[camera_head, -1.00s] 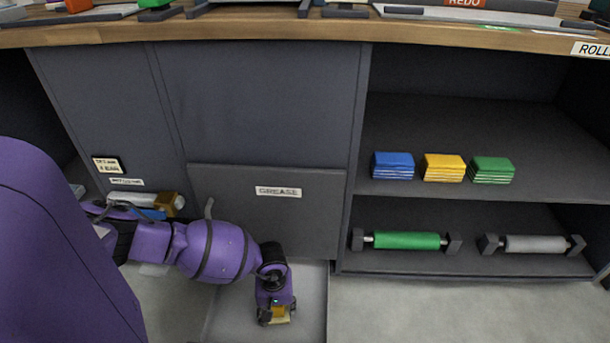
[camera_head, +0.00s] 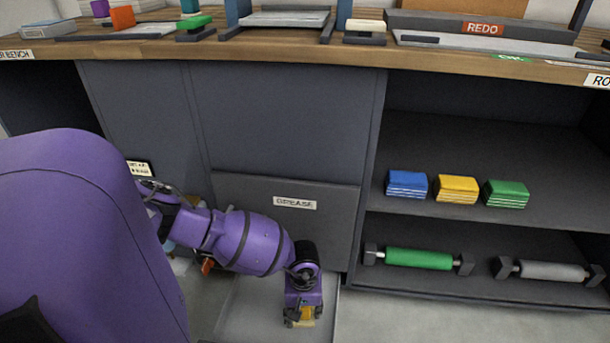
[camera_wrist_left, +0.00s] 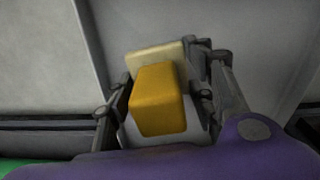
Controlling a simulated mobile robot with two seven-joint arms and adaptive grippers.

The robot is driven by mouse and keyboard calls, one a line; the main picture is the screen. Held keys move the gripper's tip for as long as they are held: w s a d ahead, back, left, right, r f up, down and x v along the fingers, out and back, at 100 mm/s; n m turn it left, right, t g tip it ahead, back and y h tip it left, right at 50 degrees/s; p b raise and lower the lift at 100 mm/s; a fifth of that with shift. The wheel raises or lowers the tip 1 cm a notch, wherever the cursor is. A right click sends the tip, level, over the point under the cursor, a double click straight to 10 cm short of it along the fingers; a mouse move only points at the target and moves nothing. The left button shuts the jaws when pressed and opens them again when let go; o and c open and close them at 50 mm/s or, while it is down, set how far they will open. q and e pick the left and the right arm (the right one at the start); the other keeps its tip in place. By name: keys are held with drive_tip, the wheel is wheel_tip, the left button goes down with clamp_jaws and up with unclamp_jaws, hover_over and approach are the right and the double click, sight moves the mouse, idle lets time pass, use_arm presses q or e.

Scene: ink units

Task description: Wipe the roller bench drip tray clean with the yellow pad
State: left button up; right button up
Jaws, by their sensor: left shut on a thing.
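My left gripper (camera_head: 300,318) reaches down in front of the bench, low over the grey drip tray (camera_head: 250,312) near its right side. It is shut on the yellow pad (camera_head: 306,313). In the left wrist view the pad's orange-yellow block (camera_wrist_left: 158,100) sits between the fingers, with a paler cream layer (camera_wrist_left: 155,54) beyond it. Bare tray (camera_wrist_left: 255,40) surface shows around it there. Whether the pad touches the tray is hard to tell. No clear stain shows on the visible tray; part is hidden by my arm. My right gripper is not in view.
Right shelves hold blue (camera_head: 406,184), yellow (camera_head: 456,189) and green (camera_head: 506,194) stacks above a green roller (camera_head: 418,259) and a grey roller (camera_head: 550,271). Floor right of the tray is clear.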

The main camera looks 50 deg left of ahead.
use_arm(q)
wheel_tip(320, 180, up, 3)
drive_tip(key=shift+f+p, duration=0.15)
drive_tip(key=shift+p, duration=0.55)
drive_tip(key=shift+r, duration=0.4)
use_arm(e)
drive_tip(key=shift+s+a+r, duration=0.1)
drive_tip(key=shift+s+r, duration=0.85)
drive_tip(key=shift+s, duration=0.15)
use_arm(q)
drive_tip(key=shift+w, duration=0.1)
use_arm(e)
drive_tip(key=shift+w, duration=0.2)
